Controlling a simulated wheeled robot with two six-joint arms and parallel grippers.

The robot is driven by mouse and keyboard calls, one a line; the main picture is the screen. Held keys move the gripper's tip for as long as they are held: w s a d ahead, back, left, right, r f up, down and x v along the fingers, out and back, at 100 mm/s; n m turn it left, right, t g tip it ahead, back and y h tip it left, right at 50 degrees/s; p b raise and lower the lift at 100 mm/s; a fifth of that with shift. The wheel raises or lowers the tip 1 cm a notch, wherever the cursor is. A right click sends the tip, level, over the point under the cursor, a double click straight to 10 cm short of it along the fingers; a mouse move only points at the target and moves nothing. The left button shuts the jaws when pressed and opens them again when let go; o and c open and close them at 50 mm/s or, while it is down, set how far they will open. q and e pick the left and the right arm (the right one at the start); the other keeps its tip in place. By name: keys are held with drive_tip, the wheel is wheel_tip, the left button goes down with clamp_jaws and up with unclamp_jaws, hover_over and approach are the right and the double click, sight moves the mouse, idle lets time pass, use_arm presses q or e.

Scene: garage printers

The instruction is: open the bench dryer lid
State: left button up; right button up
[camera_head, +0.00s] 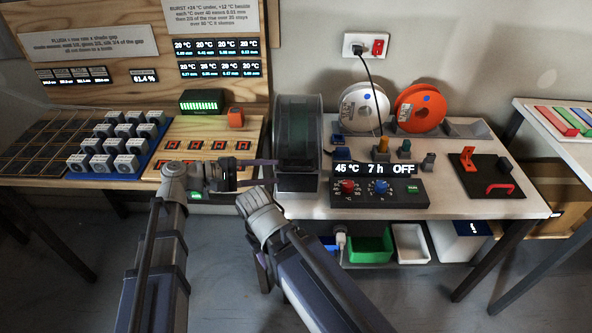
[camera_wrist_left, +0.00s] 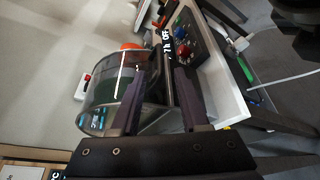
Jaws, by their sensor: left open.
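The bench dryer (camera_head: 298,140) is a dark box with a rounded see-through lid at the left end of the white bench. Its lid (camera_wrist_left: 112,92) looks down over the body. My left gripper (camera_head: 274,172) is open at the dryer's front left side, its fingers pointing right. In the left wrist view the two fingers (camera_wrist_left: 160,88) stand apart, with the dryer's front edge between and beyond them. Whether they touch it, I cannot tell. My right arm comes in below the dryer; whether its gripper (camera_head: 262,272) is open is unclear.
A control box (camera_head: 380,190) reading 45 °C, 7 h, OFF stands right of the dryer. White (camera_head: 364,108) and orange (camera_head: 420,107) spools stand behind it. A wooden board (camera_head: 205,138) lies to the left. A green bin (camera_head: 370,246) sits below the bench.

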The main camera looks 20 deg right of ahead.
sight(290, 171)
use_arm(q)
drive_tip(key=shift+b+x, duration=0.8)
drive_tip(key=shift+x, duration=3.1)
clamp_jaws()
